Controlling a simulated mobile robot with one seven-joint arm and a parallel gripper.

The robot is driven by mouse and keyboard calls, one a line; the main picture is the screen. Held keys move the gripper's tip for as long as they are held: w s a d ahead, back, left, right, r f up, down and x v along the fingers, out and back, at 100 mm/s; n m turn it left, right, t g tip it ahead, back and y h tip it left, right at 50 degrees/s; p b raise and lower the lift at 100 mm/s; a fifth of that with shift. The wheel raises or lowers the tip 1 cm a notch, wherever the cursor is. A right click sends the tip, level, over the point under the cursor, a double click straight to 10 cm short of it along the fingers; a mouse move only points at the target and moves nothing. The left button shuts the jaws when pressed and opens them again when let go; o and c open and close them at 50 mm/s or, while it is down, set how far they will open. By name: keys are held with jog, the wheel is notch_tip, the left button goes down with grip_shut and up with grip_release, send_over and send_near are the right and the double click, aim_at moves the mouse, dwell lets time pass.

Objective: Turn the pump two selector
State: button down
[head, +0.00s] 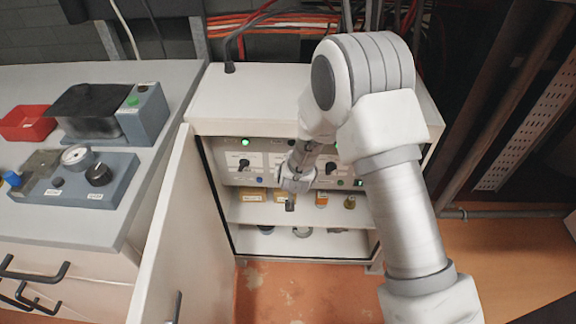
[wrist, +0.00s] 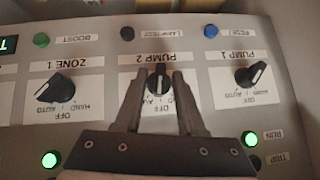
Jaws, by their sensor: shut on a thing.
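In the wrist view, which shows the panel upside down, the black pump two selector (wrist: 159,76) sits at the middle under its PUMP 2 label. My gripper (wrist: 160,80) has one finger on each side of the knob and is shut on it. The knob's white mark looks roughly in line with the OFF label; the fingers partly cover the HAND and AUTO labels. In the head view my gripper (head: 293,183) is at the middle of the control panel (head: 269,163) and hides this selector.
The pump one selector (wrist: 250,76) and zone one selector (wrist: 62,75) flank the fingers. The cabinet's open door (head: 171,230) stands left of my arm. Below the panel, a shelf (head: 255,212) holds small boxes and jars. A workbench (head: 150,78) is at the left.

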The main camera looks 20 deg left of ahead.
jog(key=shift+a+r+n+h+p, duration=0.2)
jog(key=shift+n+h+p, duration=0.1)
jog(key=shift+h+p, duration=0.3)
jog(key=shift+f+p, duration=0.1)
jog(key=shift+p, duration=0.25)
jog(key=c, duration=0.9)
grip_release()
jog(key=shift+d, duration=0.1)
jog(key=shift+o, duration=0.2)
jog(key=p+v, duration=0.4)
jog(key=v, duration=1.3)
jog(key=shift+s+p, duration=0.25)
jog(key=shift+p, duration=0.05)
